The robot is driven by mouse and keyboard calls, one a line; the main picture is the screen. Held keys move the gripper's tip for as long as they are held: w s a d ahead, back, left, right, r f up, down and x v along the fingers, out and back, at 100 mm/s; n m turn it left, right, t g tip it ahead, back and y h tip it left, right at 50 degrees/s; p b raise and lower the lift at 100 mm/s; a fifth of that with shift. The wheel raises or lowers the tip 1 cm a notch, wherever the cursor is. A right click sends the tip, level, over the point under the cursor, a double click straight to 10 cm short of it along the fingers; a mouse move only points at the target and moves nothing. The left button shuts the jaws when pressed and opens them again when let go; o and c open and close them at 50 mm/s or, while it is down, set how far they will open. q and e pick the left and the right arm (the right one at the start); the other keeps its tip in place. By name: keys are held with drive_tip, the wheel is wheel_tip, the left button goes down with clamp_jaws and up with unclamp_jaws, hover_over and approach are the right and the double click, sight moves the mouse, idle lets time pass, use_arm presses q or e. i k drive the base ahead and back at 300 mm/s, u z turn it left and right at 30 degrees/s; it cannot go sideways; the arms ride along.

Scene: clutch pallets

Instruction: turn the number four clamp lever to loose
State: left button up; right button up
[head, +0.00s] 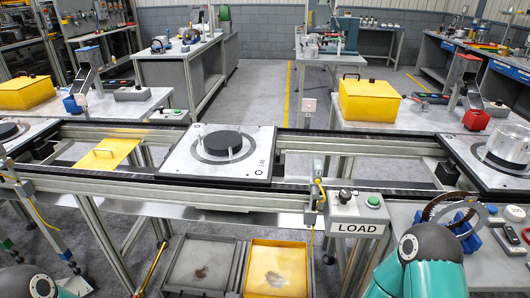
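A light pallet plate (180,166) sits on the conveyor in the middle of the head view, with a black disc (222,144) at its centre. Small pale upright parts stand around the disc; I cannot tell which, if any, is the number four clamp lever, or how it is turned. A second pallet (466,151) at the right carries a silver round housing (508,148). A third pallet with a dark disc (8,131) is partly cut off at the left. Teal parts of my arms show at the bottom; I make out neither gripper.
A LOAD box (357,212) with a green button stands at the conveyor's front rail (240,197). A yellow plate with a handle (106,153) lies left of the middle pallet. Blue holders with a dark ring (440,206) stand at the right. Two trays (240,262) lie below.

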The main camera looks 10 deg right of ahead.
sight(316, 192)
drive_tip(key=u, duration=0.9)
drive_tip(key=k, duration=1.6)
drive_tip(key=z, duration=1.25)
drive_tip(key=i, duration=1.05)
drive_tip(key=z, duration=0.05)
